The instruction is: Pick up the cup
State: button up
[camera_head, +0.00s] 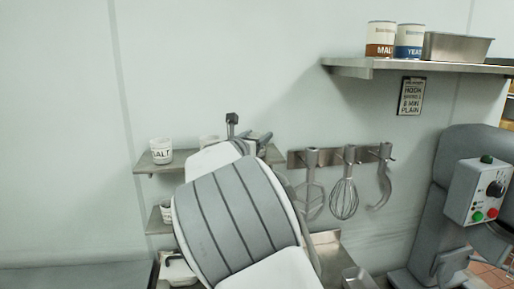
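A white cup (161,151) with dark lettering that reads "SALT" stands upright on the left end of a wall shelf (150,167). A third white container (166,212) shows on the lower shelf, partly covered by my arm. My gripper (246,131) is beyond my white and grey arm, near the shelf's right end and to the right of the lettered cup, apart from it. Its fingers are small and partly hidden, so its opening is unclear.
A hook rail (297,159) with a whisk (344,198) and other mixer tools is right of my arm. A high shelf (420,68) holds two cans and a metal pan (456,47). A grey mixer (440,220) stands at right. Wall space left of the shelves is clear.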

jog(key=c, duration=0.6)
jog(key=shift+r, duration=0.15)
